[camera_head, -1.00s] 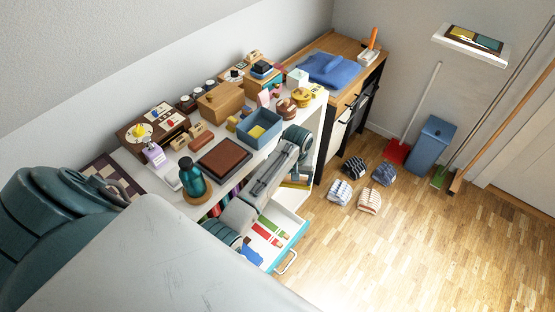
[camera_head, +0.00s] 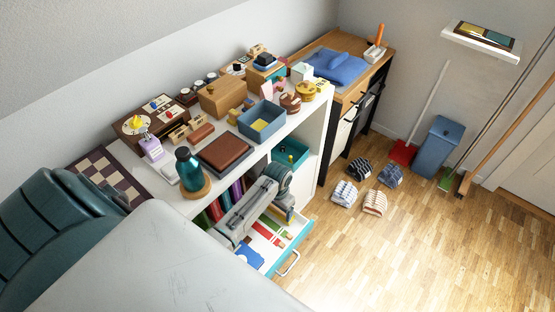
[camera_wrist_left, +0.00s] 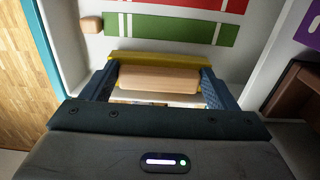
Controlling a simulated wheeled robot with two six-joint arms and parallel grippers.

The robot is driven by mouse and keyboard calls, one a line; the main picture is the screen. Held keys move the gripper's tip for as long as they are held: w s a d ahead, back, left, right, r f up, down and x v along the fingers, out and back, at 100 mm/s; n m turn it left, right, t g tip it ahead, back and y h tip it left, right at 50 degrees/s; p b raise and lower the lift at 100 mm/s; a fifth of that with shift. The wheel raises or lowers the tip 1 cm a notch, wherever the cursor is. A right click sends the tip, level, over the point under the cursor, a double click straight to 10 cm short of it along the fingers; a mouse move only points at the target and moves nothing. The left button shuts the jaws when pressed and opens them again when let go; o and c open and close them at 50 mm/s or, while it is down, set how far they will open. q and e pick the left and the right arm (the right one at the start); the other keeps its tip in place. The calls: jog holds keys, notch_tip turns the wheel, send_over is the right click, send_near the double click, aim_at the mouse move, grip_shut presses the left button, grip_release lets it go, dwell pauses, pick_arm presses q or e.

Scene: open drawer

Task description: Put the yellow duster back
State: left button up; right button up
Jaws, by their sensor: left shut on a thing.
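In the left wrist view, the yellow duster (camera_wrist_left: 158,78) is a pale wooden block with a yellow strip along its far side. My left gripper (camera_wrist_left: 157,84) is shut on its two ends. Beyond it lie the white drawer floor and flat green (camera_wrist_left: 180,29) and red shapes with white bands. In the head view, my left gripper (camera_head: 286,208) is low at the open drawer (camera_head: 296,247), near its far right end. The duster is mostly hidden there, and I cannot tell whether it touches the drawer floor. My right gripper is not in view.
The drawer has a teal front and a white handle (camera_head: 289,264). The shelf top above holds a green bottle (camera_head: 190,172), a brown book (camera_head: 225,154) and a blue box (camera_head: 262,125).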

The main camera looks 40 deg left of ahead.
aim_at(278, 210)
pick_arm(q)
jog(key=shift+f, duration=0.6)
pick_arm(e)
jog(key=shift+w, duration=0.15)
pick_arm(q)
jog(key=o, duration=1.1)
jog(key=shift+f, duration=0.1)
jog(key=shift+c, duration=0.2)
jog(key=shift+r, duration=0.35)
notch_tip(278, 210, up, 12)
jog(key=shift+f+p, duration=0.2)
jog(key=shift+p, duration=0.25)
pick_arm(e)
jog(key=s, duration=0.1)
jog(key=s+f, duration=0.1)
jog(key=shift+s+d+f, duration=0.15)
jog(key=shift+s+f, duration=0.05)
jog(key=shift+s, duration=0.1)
